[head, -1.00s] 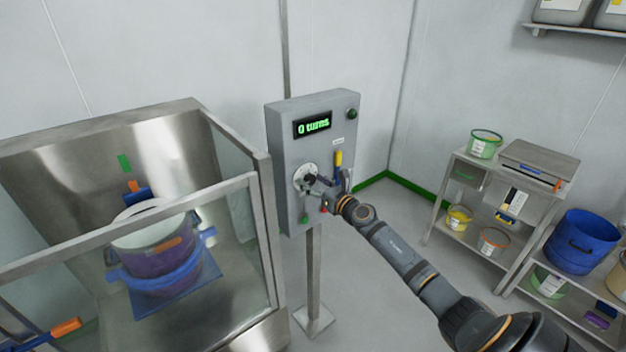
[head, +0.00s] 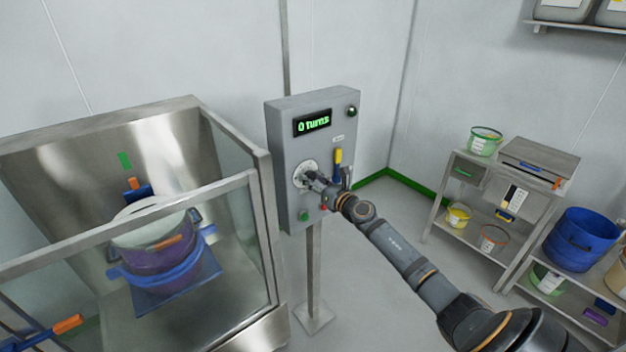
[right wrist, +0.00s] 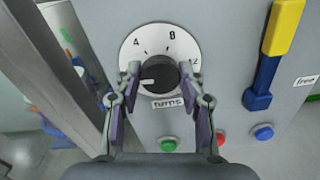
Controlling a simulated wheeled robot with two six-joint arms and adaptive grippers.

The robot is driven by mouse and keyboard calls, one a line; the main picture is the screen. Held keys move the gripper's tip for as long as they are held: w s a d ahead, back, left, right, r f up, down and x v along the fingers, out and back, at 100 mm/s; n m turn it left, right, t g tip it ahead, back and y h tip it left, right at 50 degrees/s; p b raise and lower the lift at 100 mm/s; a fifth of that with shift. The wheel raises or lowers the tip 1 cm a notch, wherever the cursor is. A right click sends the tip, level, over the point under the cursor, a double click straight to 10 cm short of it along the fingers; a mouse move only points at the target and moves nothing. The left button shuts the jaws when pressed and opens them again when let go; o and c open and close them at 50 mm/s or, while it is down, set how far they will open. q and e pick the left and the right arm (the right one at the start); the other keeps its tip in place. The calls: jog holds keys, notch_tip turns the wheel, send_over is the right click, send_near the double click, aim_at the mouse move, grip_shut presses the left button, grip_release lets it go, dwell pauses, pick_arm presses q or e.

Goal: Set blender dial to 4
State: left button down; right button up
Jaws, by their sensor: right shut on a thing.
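The blender control box (head: 283,120) stands on a post, and its display (head: 312,123) reads "0 turns". The black dial (right wrist: 160,72) shows in the right wrist view on a white scale plate (right wrist: 150,38) marked 4, 8 and 12, with a "turns" label below. The dial's white pointer line points left, below the 4. My right gripper (right wrist: 163,80) is shut on the dial, one finger at each side. In the head view my right gripper (head: 314,180) hides most of the dial. My left gripper is not in view.
A yellow-and-blue lever (right wrist: 272,55) is right of the dial. A green button (right wrist: 168,145), a red button and a blue button (right wrist: 263,132) sit below. The blender's glass-sided enclosure (head: 262,160) stands close on the left. A steel shelf (head: 540,157) is at right.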

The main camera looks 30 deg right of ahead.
jog(key=m+p, duration=0.2)
jog(key=m, duration=0.3)
jog(key=shift+m, duration=0.3)
jog(key=m+p, duration=0.2)
jog(key=m, duration=0.3)
jog(key=shift+d+m, duration=0.1)
jog(key=shift+m, duration=0.2)
dwell(0.3)
jog(key=o, duration=1.2)
jog(key=shift+c, duration=0.2)
